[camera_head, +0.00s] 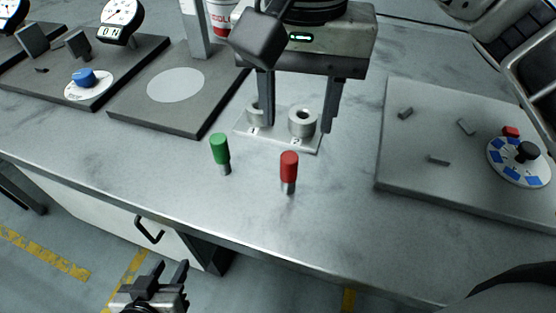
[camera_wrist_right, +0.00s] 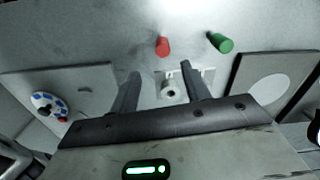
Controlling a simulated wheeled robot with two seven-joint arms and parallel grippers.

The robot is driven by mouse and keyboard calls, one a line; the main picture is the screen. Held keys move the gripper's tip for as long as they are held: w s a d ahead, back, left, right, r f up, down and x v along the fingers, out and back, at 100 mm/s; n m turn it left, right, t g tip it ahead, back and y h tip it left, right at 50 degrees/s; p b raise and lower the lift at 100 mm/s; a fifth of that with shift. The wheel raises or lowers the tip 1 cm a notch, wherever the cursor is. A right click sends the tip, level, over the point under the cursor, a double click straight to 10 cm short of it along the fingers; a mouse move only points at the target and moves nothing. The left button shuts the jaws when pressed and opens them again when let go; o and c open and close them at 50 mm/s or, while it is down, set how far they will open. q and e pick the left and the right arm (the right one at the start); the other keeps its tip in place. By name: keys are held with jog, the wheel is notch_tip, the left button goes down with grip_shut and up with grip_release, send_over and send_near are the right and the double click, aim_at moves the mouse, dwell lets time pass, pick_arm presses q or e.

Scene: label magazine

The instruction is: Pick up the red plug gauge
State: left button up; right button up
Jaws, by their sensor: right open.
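The red plug gauge (camera_head: 289,168) stands upright on the grey table, red handle up and metal end down. It also shows in the right wrist view (camera_wrist_right: 162,46), just beyond the fingertips. A green plug gauge (camera_head: 220,150) stands to its left. Behind both lies a plate with two ring gauges marked 1 and 2; ring 2 (camera_head: 302,122) is nearest the red plug. My right gripper (camera_head: 299,126) is open and empty, its fingers on either side of ring 2, behind the red plug. My left gripper (camera_head: 168,268) is open and empty, low in front of the table.
A dark plate with a pale disc (camera_head: 175,86) lies at the left, beside a gauge stand with a blue knob (camera_head: 84,78). A grey board (camera_head: 400,165) with small blocks and a blue-white dial (camera_head: 518,162) is at the right. The table before the plugs is clear.

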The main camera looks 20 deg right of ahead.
aim_at(288, 174)
notch_tip(288, 174, down, 6)
jog(key=shift+s, duration=0.1)
jog(key=shift+a+f+p, duration=0.2)
jog(key=shift+f, duration=1.25)
jog(key=shift+a+f+p, duration=0.2)
jog(key=shift+f, duration=1.2)
grip_shut()
